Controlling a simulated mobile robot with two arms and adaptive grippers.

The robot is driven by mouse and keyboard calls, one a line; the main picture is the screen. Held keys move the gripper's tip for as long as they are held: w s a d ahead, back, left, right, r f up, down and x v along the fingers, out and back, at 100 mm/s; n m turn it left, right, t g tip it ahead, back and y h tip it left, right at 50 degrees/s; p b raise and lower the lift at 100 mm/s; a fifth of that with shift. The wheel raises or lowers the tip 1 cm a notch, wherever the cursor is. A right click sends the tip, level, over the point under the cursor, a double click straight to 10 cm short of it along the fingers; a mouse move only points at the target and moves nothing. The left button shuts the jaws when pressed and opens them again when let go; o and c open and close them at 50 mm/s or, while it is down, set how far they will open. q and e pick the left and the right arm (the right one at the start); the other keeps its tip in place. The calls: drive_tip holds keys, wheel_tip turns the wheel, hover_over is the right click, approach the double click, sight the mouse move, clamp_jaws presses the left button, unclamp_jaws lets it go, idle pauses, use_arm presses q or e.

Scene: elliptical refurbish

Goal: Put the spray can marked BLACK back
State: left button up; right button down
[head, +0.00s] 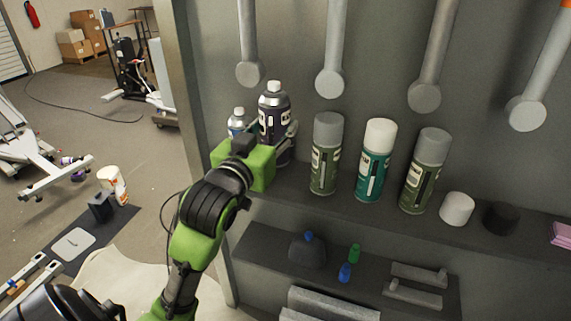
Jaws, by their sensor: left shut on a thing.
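A dark spray can (273,105) with a light cap stands upright at the left end of the upper shelf; its marking is too small to read. My left gripper (286,142) is shut on it from the front, with the green wrist hiding the can's lower left part. I cannot tell whether the can's base touches the shelf. Right of it on the same shelf (290,192) stand an olive can with a grey cap (325,155), a teal can with a white cap (375,162) and another olive can with a grey cap (425,172). My right gripper is not in view.
A small blue-white bottle (237,122) stands left of the held can. Tools hang above. The lower shelf (262,247) holds small bottles. The cabinet's side post (176,75) is close on the left.

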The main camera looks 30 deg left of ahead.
use_arm(q)
drive_tip(key=shift+w+a+f+p, duration=0.2)
drive_tip(key=shift+w+p, duration=0.2)
drive_tip(key=shift+w, duration=0.15)
drive_tip(key=shift+w+a+f+p, duration=0.1)
drive_tip(key=shift+w+f+p, duration=0.1)
drive_tip(key=shift+w+p, duration=0.25)
drive_tip(key=w+f, duration=0.1)
drive_tip(key=f, duration=0.1)
drive_tip(key=w+f, duration=0.2)
drive_tip(key=f, duration=0.1)
drive_tip(key=w+a+f, duration=0.1)
drive_tip(key=w+f, duration=0.1)
drive_tip(key=f, duration=0.1)
drive_tip(key=shift+a+f+p, duration=0.1)
drive_tip(key=shift+p, duration=0.3)
drive_tip(key=shift+f, duration=0.45)
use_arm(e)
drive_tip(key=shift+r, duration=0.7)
use_arm(q)
drive_tip(key=o, duration=1.2)
drive_tip(key=shift+f, duration=0.2)
drive_tip(key=shift+o, duration=0.2)
drive_tip(key=shift+r, duration=0.1)
